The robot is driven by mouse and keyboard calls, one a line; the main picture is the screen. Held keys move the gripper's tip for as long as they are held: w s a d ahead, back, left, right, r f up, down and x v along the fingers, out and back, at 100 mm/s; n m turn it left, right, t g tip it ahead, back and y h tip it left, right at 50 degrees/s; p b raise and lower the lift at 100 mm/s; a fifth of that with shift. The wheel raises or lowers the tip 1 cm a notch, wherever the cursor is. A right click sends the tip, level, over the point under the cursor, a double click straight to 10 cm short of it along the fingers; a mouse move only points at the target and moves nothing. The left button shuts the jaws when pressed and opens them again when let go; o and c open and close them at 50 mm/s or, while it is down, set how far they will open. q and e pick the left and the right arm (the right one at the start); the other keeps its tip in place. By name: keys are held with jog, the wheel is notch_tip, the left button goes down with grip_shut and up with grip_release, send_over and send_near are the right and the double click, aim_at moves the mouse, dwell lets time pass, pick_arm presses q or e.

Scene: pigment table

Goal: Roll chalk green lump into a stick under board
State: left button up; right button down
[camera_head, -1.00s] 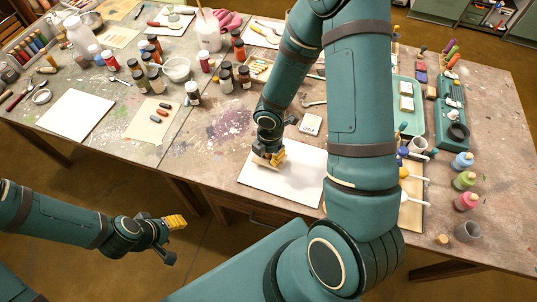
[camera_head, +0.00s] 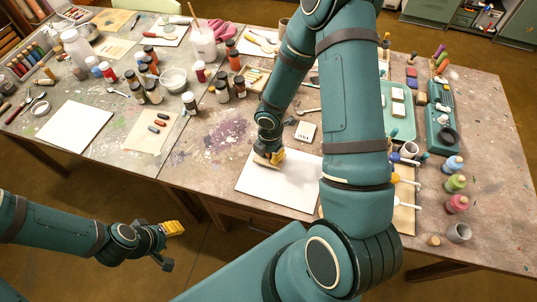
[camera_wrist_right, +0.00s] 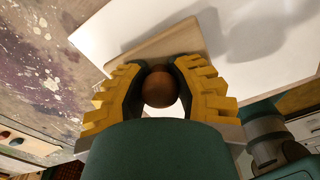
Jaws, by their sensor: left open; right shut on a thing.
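My right gripper (camera_head: 270,157) is at the back edge of the white sheet (camera_head: 290,187) on the table. In the right wrist view its yellow-padded fingers (camera_wrist_right: 160,88) are closed around a round brown knob (camera_wrist_right: 158,90). A flat tan wooden board (camera_wrist_right: 168,48) shows beyond the knob, over the white sheet. I cannot tell whether the board touches the sheet. No chalk green lump is visible; anything under the board is hidden. My left gripper (camera_head: 172,229) is open and empty, in front of the table's edge.
A small lettered card (camera_head: 305,131) lies behind the sheet. A green tray (camera_head: 401,124) and several coloured bottles are on the right. My right arm hides part of the table.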

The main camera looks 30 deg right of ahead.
aim_at(265, 171)
jog(key=shift+s+a+f+b, duration=0.15)
jog(key=shift+s+a+b, duration=0.2)
jog(key=shift+b, duration=0.25)
jog(key=shift+s+a+b, duration=0.5)
jog(key=shift+a+b, duration=0.2)
jog(key=shift+a, duration=0.1)
jog(key=shift+s+a+b, duration=0.3)
jog(key=shift+a+b, duration=0.15)
jog(key=shift+b, duration=0.1)
jog(key=shift+s+a, duration=0.1)
jog(key=shift+a, duration=0.1)
jog(key=shift+s+a+b, duration=0.4)
jog(key=shift+a+b, duration=0.05)
jog(key=shift+b, duration=0.1)
jog(key=shift+w+d+p, duration=0.45)
jog(key=shift+d+p, duration=0.1)
jog(key=shift+d, duration=0.05)
jog(key=shift+w+d+p, duration=0.4)
jog(key=shift+d+p, duration=0.15)
jog(key=shift+d, duration=0.05)
jog(key=shift+d, duration=0.1)
